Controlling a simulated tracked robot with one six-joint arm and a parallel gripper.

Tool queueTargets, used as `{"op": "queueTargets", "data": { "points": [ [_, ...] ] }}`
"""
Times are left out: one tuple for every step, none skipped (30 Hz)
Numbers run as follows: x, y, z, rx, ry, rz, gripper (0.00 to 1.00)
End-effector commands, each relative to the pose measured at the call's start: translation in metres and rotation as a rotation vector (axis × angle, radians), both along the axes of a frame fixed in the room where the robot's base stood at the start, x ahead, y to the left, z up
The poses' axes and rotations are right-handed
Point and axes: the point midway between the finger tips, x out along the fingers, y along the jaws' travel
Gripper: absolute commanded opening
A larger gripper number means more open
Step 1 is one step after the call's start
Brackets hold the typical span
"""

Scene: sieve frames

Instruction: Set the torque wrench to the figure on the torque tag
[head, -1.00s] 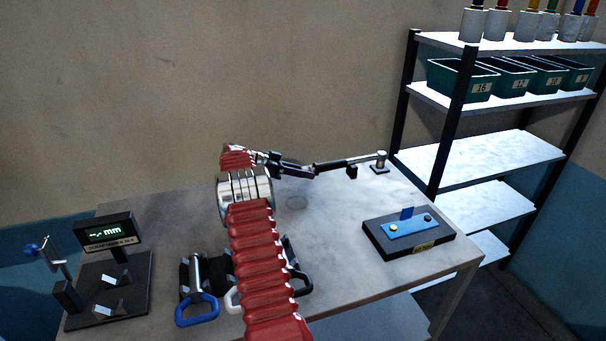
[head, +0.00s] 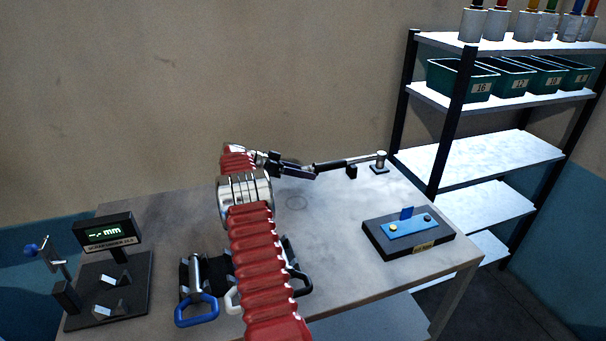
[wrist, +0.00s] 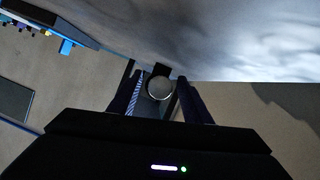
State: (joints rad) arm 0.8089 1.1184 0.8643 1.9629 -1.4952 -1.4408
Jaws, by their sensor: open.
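The torque wrench (head: 334,164) lies level along the back of the bench, with a black handle and a silver shaft reaching right to an upright metal post. My gripper (head: 308,171) is at the handle's left end. In the wrist view my open gripper (wrist: 160,97) has one dark finger on each side of the round silver end (wrist: 159,88) of the handle. I cannot tell whether either finger touches it. The wrench's scale cannot be read. I cannot make out a torque tag or its figure in either view.
A black box with a blue plate (head: 411,228) sits at the bench's right. Shelves (head: 480,158) with green bins rise at the right. The bench middle (head: 330,225) is mostly clear.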

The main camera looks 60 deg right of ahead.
Motion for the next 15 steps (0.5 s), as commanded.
{"op": "queueTargets", "data": {
  "points": [
    [0.000,0.000,0.000,0.000,0.000,0.000,0.44],
    [0.000,0.000,0.000,0.000,0.000,0.000,0.44],
    [0.000,0.000,0.000,0.000,0.000,0.000,0.44],
    [0.000,0.000,0.000,0.000,0.000,0.000,0.44],
    [0.001,0.001,0.000,0.000,0.000,0.000,0.44],
    [0.001,0.001,0.000,0.000,0.000,0.001,0.44],
    [0.002,0.002,0.001,0.000,0.000,0.001,0.44],
    [0.003,0.002,0.001,0.000,0.000,0.001,0.44],
    [0.005,0.004,0.002,0.000,0.000,0.001,0.44],
    [0.007,0.005,0.003,0.000,0.000,0.001,0.44],
    [0.009,0.007,0.005,-0.001,-0.001,0.001,0.44],
    [0.012,0.009,0.006,-0.002,0.000,0.001,0.44],
    [0.015,0.011,0.008,-0.001,0.000,0.002,0.44],
    [0.018,0.014,0.009,-0.001,0.000,0.002,0.44],
    [0.023,0.018,0.011,0.000,0.000,0.003,0.44]
  ]
}}
